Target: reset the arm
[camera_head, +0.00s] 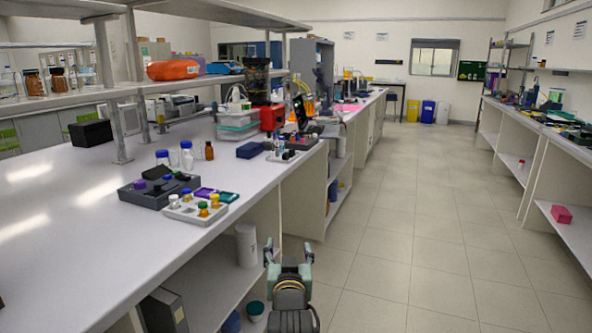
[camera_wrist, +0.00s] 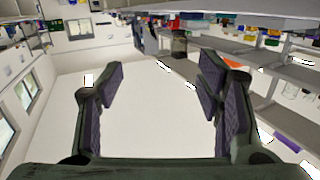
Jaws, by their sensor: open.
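My gripper (camera_head: 288,250) is in the lower middle of the head view, beside the front edge of the long left bench. Its fingers point away from my body and are spread apart with nothing between them. In the wrist view my gripper (camera_wrist: 160,92) shows two dark fingers with ridged pads, wide open and empty. Only pale blank surface shows between the fingers there. The arm behind the gripper runs out of the bottom of the head view.
The left bench (camera_head: 75,235) holds a grey tray of colored-cap vials (camera_head: 200,208), a dark block (camera_head: 160,190) and bottles. A shelf under it holds a white cylinder (camera_head: 246,245). The floor aisle (camera_head: 400,230) is clear. A right bench (camera_head: 560,145) carries equipment.

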